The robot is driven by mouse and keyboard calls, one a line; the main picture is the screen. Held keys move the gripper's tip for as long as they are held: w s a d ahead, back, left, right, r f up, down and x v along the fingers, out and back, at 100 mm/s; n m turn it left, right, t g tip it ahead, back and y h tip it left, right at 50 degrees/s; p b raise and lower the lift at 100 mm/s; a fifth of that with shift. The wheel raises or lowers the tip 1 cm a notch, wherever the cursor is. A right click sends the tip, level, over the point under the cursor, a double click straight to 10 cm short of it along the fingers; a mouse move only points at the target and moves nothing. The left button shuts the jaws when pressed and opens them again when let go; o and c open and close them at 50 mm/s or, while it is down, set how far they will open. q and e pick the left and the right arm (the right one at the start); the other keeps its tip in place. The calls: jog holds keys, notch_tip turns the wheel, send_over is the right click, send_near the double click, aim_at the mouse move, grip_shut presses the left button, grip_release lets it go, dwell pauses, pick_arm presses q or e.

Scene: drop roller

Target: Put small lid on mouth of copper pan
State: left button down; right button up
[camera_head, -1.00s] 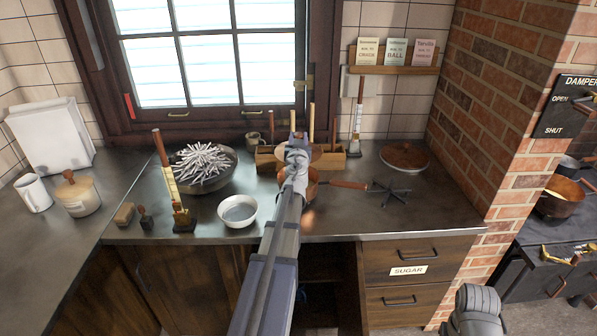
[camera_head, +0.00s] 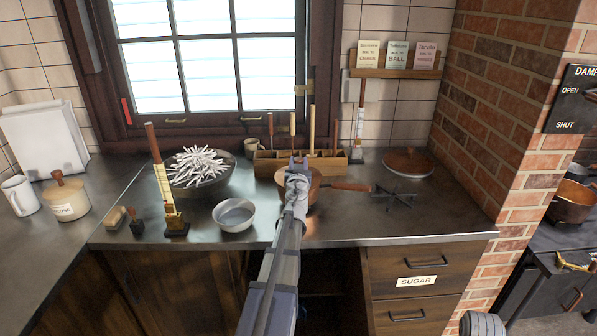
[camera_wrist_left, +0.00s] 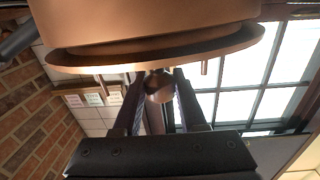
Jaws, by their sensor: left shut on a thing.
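My left gripper (camera_head: 298,166) is over the copper pan (camera_head: 315,188) on the counter, and it hides much of the pan. The pan's handle (camera_head: 350,185) points right. In the left wrist view, which is upside down, the gripper (camera_wrist_left: 158,98) is shut on the knob (camera_wrist_left: 158,86) of the small copper lid (camera_wrist_left: 160,54). The lid's disc lies close against the copper pan's body (camera_wrist_left: 150,18). I cannot tell whether it is fully seated on the mouth. My right gripper is not in view; only a grey part of my right arm shows at bottom right.
A larger lid (camera_head: 408,162) and a dark trivet (camera_head: 398,196) lie to the right. A white bowl (camera_head: 234,214), a bowl of whitish sticks (camera_head: 200,180) and an upright gauge (camera_head: 168,195) stand to the left. A wooden rack (camera_head: 345,170) with handled tools is behind.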

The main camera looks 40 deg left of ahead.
pick_arm(q)
jog(key=shift+f, duration=0.2)
jog(key=shift+f, duration=0.2)
jog(key=shift+c, duration=2.3)
grip_release()
jog(key=shift+r, duration=0.1)
jog(key=shift+r, duration=0.15)
jog(key=v, duration=1.2)
